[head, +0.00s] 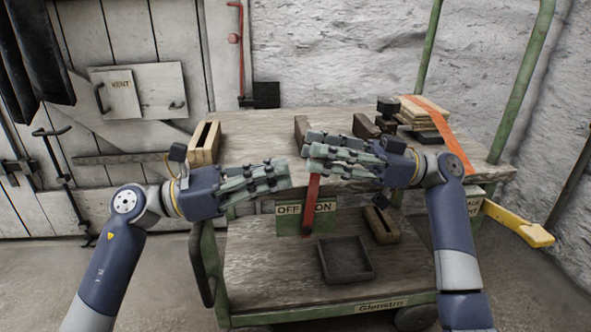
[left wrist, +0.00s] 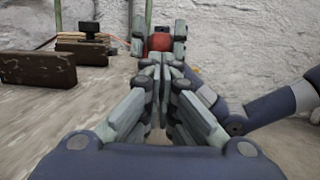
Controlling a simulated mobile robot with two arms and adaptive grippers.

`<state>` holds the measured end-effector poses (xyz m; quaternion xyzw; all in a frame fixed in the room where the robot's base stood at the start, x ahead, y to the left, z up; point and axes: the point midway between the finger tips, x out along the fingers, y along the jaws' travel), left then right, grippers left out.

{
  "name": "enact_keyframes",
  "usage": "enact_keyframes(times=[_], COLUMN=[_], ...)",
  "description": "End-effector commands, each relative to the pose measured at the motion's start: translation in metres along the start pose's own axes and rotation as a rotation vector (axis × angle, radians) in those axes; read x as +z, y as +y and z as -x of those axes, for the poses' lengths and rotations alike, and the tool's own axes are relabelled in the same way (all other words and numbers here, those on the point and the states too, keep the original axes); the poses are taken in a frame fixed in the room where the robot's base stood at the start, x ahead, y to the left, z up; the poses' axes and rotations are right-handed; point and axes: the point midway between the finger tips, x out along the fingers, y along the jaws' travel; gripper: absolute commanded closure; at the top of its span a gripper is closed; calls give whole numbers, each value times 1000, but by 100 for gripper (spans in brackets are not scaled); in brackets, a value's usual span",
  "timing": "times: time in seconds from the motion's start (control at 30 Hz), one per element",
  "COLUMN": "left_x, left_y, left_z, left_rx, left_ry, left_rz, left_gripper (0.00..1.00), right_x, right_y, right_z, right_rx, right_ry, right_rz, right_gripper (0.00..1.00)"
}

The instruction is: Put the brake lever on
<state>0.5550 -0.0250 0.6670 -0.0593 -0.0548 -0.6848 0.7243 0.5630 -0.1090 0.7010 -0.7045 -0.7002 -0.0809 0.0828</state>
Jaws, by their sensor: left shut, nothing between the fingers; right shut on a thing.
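The red brake lever (head: 311,205) stands nearly upright at the cart's front, between the OFF label (head: 289,209) and the ON label (head: 322,207). My right gripper (head: 312,152) is shut around its upper end, and its fingers hide the top. A red part of the lever (left wrist: 160,42) shows between the right fingers in the left wrist view. My left gripper (head: 288,176) is shut and empty, just left of the lever and a little lower than the right gripper. Its fingers (left wrist: 168,75) point toward the lever in the left wrist view.
The cart's worn wooden top (head: 260,125) carries a slotted wooden block (head: 205,143), dark blocks and a strapped stack of boards (head: 425,112). The lower shelf (head: 255,270) holds a dark tray (head: 345,259) and another block (head: 382,224). A yellow handle (head: 520,222) sticks out right.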

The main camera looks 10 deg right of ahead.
Motion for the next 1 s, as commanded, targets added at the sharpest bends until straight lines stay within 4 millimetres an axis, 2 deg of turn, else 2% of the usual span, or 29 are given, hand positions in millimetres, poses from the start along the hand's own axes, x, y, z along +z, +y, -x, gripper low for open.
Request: enact_keyframes(times=[0.1, 0.23, 0.73, 1.0], left_x=[1, 0, 0, -1], left_y=[0, 0, 0, -1], left_z=[-19, -32, -39, -56], left_rx=[-2, -1, 1, -1], left_ry=[-2, -1, 5, 61], left_rz=[0, 0, -1, -3], left_gripper=[100, 100, 100, 100], right_x=[3, 3, 3, 4], right_y=[-4, -4, -4, -5], right_z=[-2, -2, -2, -3], right_rx=[-18, -18, -18, -20], right_ry=[-7, -7, -7, -9], right_rz=[-4, -4, -4, -4], right_gripper=[100, 100, 100, 100])
